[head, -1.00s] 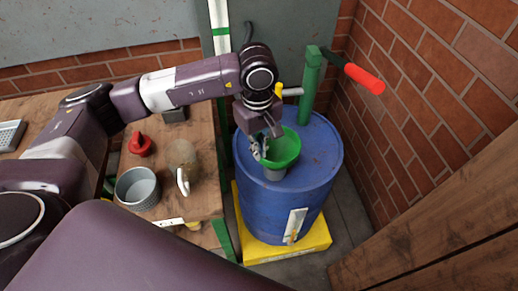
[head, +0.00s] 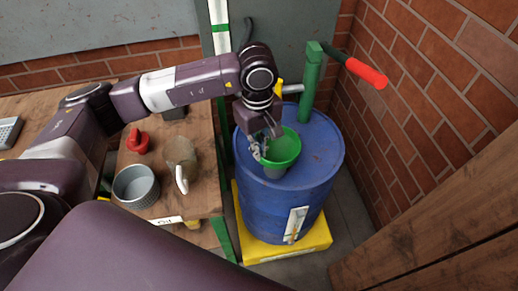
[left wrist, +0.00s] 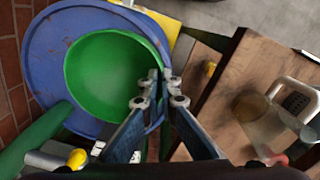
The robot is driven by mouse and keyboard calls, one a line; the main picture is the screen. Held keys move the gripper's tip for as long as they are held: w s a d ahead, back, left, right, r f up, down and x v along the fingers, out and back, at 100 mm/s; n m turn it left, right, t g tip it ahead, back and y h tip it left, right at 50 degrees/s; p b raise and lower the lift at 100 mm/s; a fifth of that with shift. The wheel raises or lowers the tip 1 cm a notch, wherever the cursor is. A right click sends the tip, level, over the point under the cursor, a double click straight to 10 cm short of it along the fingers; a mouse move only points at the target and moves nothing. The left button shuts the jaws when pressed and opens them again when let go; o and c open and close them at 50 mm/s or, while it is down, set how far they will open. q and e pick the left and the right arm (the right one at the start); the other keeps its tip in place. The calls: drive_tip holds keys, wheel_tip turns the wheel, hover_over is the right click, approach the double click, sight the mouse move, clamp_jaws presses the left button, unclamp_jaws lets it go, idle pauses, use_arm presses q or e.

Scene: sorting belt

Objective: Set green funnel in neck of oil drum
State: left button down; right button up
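The green funnel (head: 284,150) stands upright over a short grey neck (head: 274,174) on top of the blue oil drum (head: 290,206). Its lower end meets the neck; I cannot see how deep it sits. My left gripper (head: 260,149) is at the funnel's left rim. In the left wrist view, the two fingertips (left wrist: 161,86) are close together with the rim between them, so the gripper is shut on the funnel (left wrist: 105,75). The funnel's bowl hides the neck in that view. My right gripper is not in view.
A green pump (head: 312,80) with a red handle (head: 366,72) rises from the drum's back. The drum stands on a yellow base (head: 255,246). A wooden bench (head: 205,200) at left holds a grey pot (head: 136,187), a clear jug (head: 181,155) and a red item (head: 138,142). A brick wall is at right.

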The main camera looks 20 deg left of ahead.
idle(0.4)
use_arm(q)
drive_tip(key=c, duration=2.1)
unclamp_jaws()
drive_tip(key=c, duration=0.4)
drive_tip(key=shift+r+p, duration=1.9)
drive_tip(key=shift+r, duration=2.15)
drive_tip(key=shift+d+f, duration=0.1)
